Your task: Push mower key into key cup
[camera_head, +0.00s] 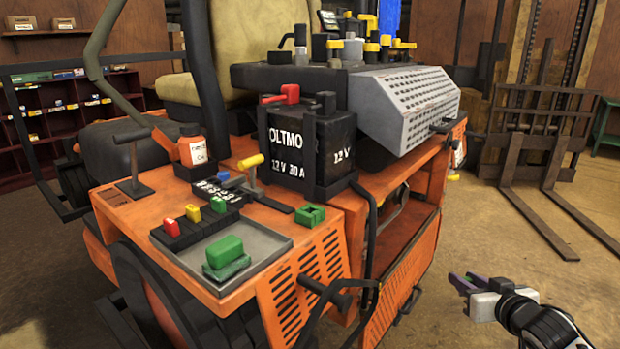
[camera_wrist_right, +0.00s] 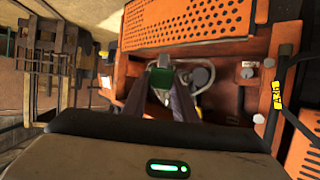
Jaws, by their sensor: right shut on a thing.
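My right gripper (camera_head: 464,282) is at the lower right in the head view, apart from the orange mower's side and above the floor. In the wrist view its two dark fingers (camera_wrist_right: 161,92) are closed on a small green piece (camera_wrist_right: 161,76), which looks like the mower key; its shape is mostly hidden. A green square block with a hollow (camera_head: 311,215), which may be the key cup, sits on the mower's orange deck at its front right corner. My left gripper is not in view.
A grey tray (camera_head: 268,243) with a green block (camera_head: 224,252) lies on the deck. A black battery (camera_head: 300,150) stands behind. Black levers jut from the mower's side. A forklift (camera_head: 540,140) stands at the back right; the floor before it is clear.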

